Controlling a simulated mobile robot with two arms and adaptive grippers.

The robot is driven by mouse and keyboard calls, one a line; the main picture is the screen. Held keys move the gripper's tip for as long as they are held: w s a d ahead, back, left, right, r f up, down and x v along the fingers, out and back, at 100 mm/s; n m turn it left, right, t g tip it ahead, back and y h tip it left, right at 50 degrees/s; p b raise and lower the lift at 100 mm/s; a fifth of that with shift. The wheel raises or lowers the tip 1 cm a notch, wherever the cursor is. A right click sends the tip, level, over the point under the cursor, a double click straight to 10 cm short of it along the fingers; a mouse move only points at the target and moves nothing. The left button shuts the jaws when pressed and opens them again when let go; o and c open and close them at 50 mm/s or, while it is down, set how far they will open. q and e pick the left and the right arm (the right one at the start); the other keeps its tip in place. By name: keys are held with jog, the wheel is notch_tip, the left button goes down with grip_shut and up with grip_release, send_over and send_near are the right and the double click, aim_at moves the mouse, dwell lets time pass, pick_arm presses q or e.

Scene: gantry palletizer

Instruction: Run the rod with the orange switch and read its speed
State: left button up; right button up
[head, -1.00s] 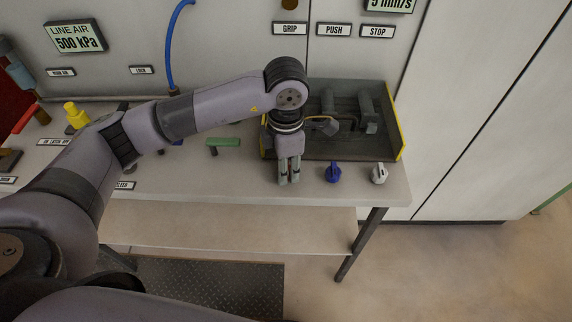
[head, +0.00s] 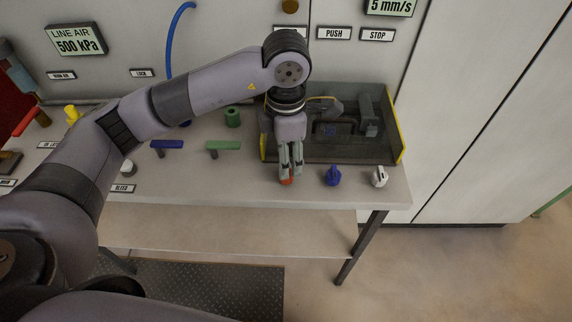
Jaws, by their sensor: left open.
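The orange switch (head: 286,182) is a small orange-red knob at the table's front edge, mostly hidden by my left gripper. My left gripper (head: 290,172) points down over it with slightly parted fingers, the tips at or just above the knob; contact cannot be told. The speed display (head: 391,6) at the top edge reads 5 mm/s. A yellow-edged tray (head: 401,135) behind the gripper holds a dark grey mechanism (head: 368,115); I cannot clearly make out the rod. My right gripper is not in view.
A blue knob (head: 333,176) and a white knob (head: 379,176) stand close to the right of the gripper. A blue lever (head: 167,144) and a green lever (head: 222,145) lie to the left. The LINE AIR display (head: 76,39) reads 500 kPa.

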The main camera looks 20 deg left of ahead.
pick_arm(q)
notch_tip(320, 180, up, 7)
dwell(0.3)
jog(key=shift+s+f, duration=0.1)
dwell(0.4)
